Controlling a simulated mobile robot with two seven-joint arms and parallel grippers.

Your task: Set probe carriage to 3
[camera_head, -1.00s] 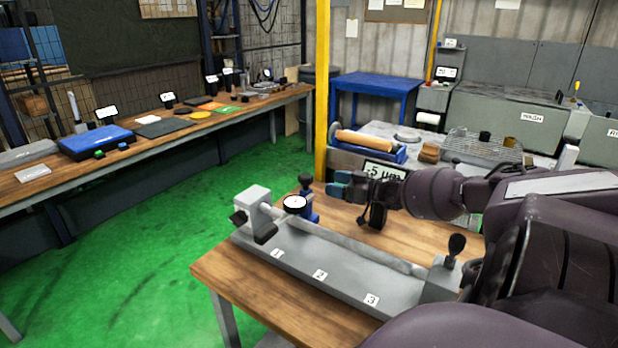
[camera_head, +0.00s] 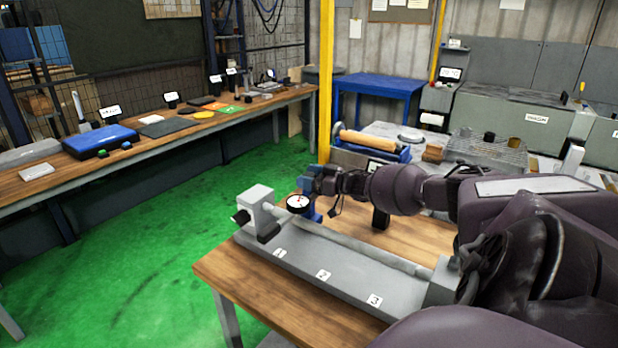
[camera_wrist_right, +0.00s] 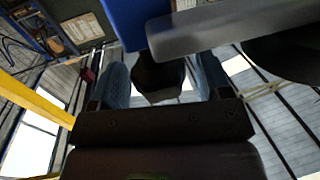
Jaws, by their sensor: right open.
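The probe carriage (camera_head: 312,212) is blue with a round white dial (camera_head: 298,202). Label 2 (camera_head: 322,275) and label 3 (camera_head: 374,300) follow to the right. My right gripper (camera_head: 308,179) is at the carriage's top, which it hides in the head view. In the right wrist view the open gripper (camera_wrist_right: 160,82) has its blue-grey fingers on either side of a black knob (camera_wrist_right: 160,72); contact cannot be told. My left gripper is not in view.
A grey block (camera_head: 258,203) stands at the fixture's left end and another (camera_head: 443,282) at its right. A bar (camera_head: 355,245) runs between them. My right arm crosses above the wooden table (camera_head: 235,280), partly hiding a black display stand (camera_head: 381,218).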

